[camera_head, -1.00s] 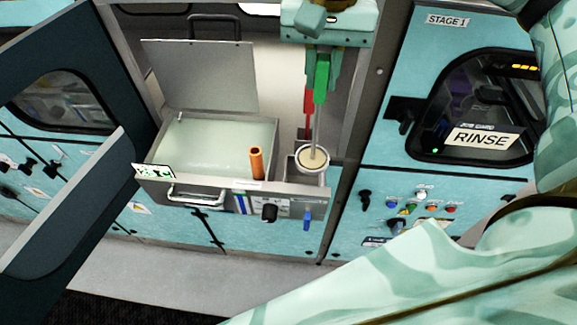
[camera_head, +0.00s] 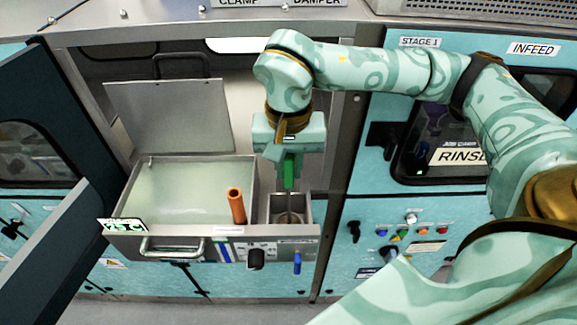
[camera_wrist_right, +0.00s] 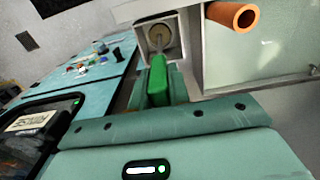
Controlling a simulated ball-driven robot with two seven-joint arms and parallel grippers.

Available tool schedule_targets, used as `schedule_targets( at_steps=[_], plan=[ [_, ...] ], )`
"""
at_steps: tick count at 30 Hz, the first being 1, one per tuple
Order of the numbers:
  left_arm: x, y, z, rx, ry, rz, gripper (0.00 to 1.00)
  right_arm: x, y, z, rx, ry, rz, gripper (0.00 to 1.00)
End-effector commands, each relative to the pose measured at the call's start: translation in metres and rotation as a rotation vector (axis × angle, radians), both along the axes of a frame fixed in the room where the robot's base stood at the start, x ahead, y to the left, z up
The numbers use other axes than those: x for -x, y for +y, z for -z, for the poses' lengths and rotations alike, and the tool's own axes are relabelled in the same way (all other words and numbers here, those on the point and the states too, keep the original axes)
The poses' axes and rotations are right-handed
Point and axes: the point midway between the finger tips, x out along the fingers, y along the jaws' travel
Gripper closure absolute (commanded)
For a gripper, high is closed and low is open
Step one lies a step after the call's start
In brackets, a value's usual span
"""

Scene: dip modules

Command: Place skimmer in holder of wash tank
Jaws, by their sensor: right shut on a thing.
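The wash tank (camera_head: 180,198) is an open metal box with pale liquid and a raised lid. Its holder (camera_head: 307,209) is the small square compartment at the right end, also in the right wrist view (camera_wrist_right: 142,38). The skimmer (camera_head: 289,218) has a thin rod and a round pale head. The head is inside the holder's opening, well framed by its walls in the right wrist view (camera_wrist_right: 160,38). I cannot tell whether it touches the bottom. My right gripper (camera_head: 289,178) is shut on the skimmer just above the holder, with a green piece at its jaws. My left gripper is out of view.
An orange tube (camera_head: 236,205) stands upright at the tank's right side, close to the holder. The upright lid (camera_head: 165,115) is behind the tank. An open dark door (camera_head: 60,240) is at the left. The RINSE panel (camera_head: 410,215) with buttons is at the right.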

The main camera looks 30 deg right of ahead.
Motion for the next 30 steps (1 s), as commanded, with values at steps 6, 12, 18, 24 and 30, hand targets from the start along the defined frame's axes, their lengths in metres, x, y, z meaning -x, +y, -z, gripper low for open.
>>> schedule_targets(
  at_steps=[6, 12, 18, 24, 30],
  plan=[
    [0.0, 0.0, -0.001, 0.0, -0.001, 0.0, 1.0, 0.0, 0.0, 0.009, -0.001, -0.003, 0.0, 1.0],
    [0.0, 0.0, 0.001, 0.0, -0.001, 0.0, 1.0, 0.0, 0.0, 0.011, 0.0, -0.002, 0.0, 1.0],
    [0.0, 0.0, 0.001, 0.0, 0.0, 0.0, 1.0, 0.0, 0.0, 0.012, 0.001, -0.001, 0.001, 0.6],
    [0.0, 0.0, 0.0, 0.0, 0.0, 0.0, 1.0, 0.0, 0.0, 0.011, 0.0, -0.001, 0.0, 0.6],
    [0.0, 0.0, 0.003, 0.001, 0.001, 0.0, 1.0, -0.002, 0.0, -0.012, 0.0, -0.008, 0.0, 0.6]
  ],
)
